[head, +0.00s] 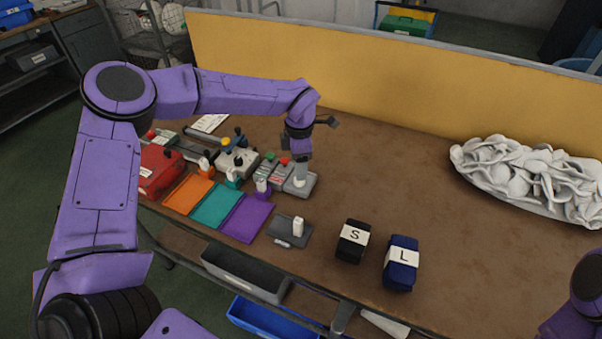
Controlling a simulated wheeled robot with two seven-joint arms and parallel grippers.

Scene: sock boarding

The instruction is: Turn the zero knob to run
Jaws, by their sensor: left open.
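My left gripper (301,158) points down at the back of the table, over the right end of a row of small control boxes. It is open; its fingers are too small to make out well. Directly below it, a pale upright cylinder (300,173) stands on a grey box (301,186). I cannot tell whether the fingers touch it or stand around it. A box with red and green buttons (271,170) is just left. A pale grey box (237,162) with dark and yellow knobs is further left. No zero or run marking is readable. My right gripper is out of view.
A red box (160,172) and orange (188,193), teal (216,205) and purple (246,217) panels lie left. A dark plate (290,231) and bundles marked S (353,241) and L (401,264) are in front. White socks (530,178) lie right. A yellow partition (400,75) stands behind.

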